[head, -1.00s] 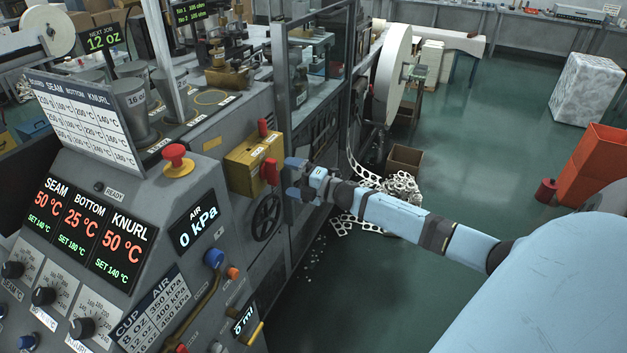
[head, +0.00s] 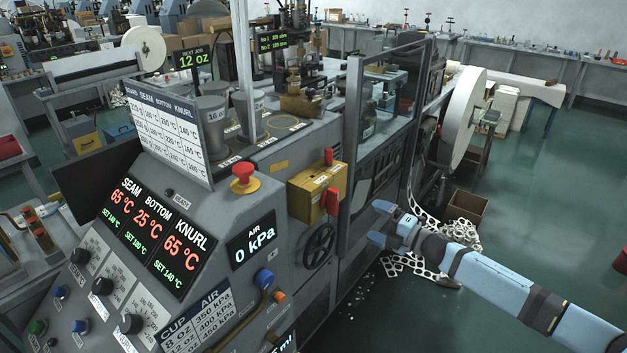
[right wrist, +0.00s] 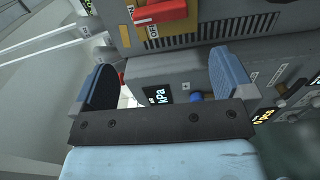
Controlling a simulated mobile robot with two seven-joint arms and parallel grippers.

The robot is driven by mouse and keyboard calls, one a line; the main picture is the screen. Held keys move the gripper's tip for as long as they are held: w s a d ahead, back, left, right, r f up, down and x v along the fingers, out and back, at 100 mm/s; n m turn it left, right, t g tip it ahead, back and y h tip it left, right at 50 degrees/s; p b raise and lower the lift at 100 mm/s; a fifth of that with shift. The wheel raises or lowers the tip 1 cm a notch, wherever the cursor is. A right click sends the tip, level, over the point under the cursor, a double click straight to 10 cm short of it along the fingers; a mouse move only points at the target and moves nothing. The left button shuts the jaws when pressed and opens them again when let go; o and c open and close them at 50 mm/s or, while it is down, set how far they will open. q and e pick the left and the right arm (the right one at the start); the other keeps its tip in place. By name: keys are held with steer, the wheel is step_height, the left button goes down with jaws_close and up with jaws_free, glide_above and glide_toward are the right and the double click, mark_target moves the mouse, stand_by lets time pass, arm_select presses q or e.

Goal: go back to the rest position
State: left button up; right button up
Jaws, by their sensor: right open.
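My right gripper (head: 380,225) is open and empty in the head view, just right of the machine's side. Its two blue fingers stand apart in the right wrist view (right wrist: 160,85), with the machine's grey panel beyond. The cup machine (head: 225,215) fills the middle and left. Its yellow box (head: 308,193) carries two red levers; the lower red lever (head: 331,202) is left of my gripper with a gap between. A red lever also shows in the right wrist view (right wrist: 160,12). The heat display (head: 155,235) reads 65, 25 and 65 °C; the air display (head: 252,245) reads 0 kPa. My left gripper is out of view.
A black handwheel (head: 318,246) sits under the yellow box. A red stop button (head: 243,174) stands on the panel. Behind my right arm are a cardboard box (head: 467,207) and white punched scrap (head: 410,266) on the floor. The green floor at the right is clear.

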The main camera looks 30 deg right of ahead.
steer(key=s+a+f+m+g+h+p, duration=0.1)
steer(key=s+a+f+m+h+p, duration=0.15)
steer(key=s+a+f+m, duration=0.85)
steer(key=s+a+f+m+g, duration=0.1)
steer(key=s+a+m+g, duration=0.1)
steer(key=s+a+m, duration=0.2)
steer(key=s+a+f+m+g+h+p, duration=0.1)
steer(key=s+a+m, duration=0.3)
steer(key=s+a, duration=0.6)
steer(key=a+f+g, duration=0.1)
steer(key=a, duration=0.3)
steer(key=shift+s+f+g, duration=0.25)
steer(key=shift+s+g, duration=0.05)
steer(key=shift+s, duration=0.05)
